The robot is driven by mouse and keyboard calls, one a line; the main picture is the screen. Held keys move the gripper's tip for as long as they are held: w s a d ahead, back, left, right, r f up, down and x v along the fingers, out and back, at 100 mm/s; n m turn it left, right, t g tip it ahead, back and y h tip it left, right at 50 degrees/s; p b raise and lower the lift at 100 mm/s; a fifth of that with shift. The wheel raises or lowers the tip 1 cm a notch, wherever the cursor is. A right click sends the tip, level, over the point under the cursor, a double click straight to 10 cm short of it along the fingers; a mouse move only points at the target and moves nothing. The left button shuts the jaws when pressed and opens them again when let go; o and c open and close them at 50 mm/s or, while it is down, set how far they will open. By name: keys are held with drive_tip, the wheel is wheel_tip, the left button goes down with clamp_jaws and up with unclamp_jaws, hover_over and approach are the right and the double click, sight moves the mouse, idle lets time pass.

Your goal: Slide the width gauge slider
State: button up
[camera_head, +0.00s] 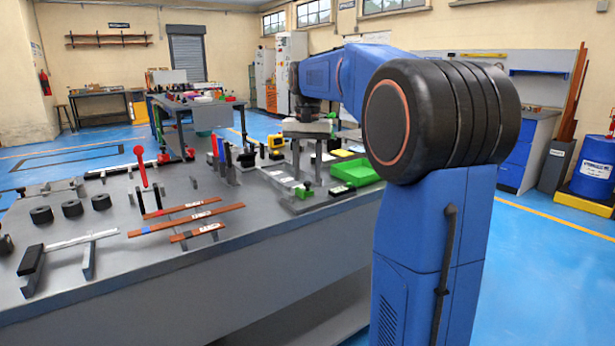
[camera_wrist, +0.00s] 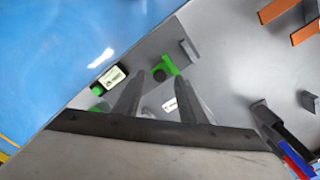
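The width gauge (camera_head: 325,194) stands near the table's front edge, a dark base with a small green part (camera_head: 304,190) on it. In the wrist view, a green bracket with a dark round knob (camera_wrist: 167,67) lies just beyond the fingertips, and a dark block with a white label (camera_wrist: 113,76) and green end lies to their left. I cannot tell for certain which of these is the slider. In the head view my gripper (camera_head: 308,153) is above the gauge.
A green tray (camera_head: 356,173) is right of the gauge. Copper bars (camera_head: 187,218) lie on supports to the left. Upright tools with blue and red tops (camera_head: 217,147) stand left of my gripper. The grey table (camera_head: 262,217) has bare room at the front.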

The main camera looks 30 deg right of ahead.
sight(316, 192)
drive_tip(key=shift+f, duration=0.75)
drive_tip(key=shift+c, duration=0.2)
clamp_jaws()
drive_tip(key=shift+d, duration=1.6)
drive_tip(key=shift+o, duration=0.2)
unclamp_jaws()
drive_tip(key=shift+r, duration=0.1)
